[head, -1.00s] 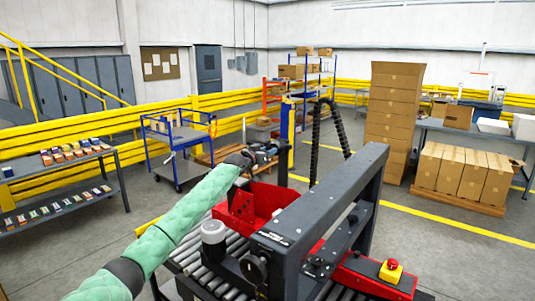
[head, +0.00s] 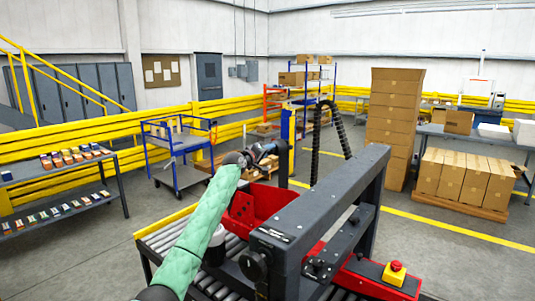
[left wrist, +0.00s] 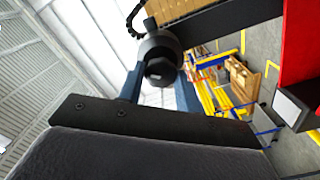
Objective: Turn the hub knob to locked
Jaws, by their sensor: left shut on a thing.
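My left gripper (head: 266,152) is at the far side of the folder gluer, beside a dark upright part of the machine. In the left wrist view, its two blue-grey fingers (left wrist: 159,90) stand on either side of a round black knob (left wrist: 160,58) with a faceted dark centre. The fingers are shut on this knob, which looks like the hub knob. Its lock marking cannot be read. In the head view the knob is too small and covered to make out. My right gripper is not in view.
The folder gluer has a dark crossbeam (head: 318,200), a red guard (head: 243,212), rollers (head: 160,238) and a yellow-based emergency stop (head: 395,272). Another black knob (head: 253,265) sits on its near end. A blue cart (head: 180,150) and stacked cartons (head: 395,110) stand beyond, with open floor between.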

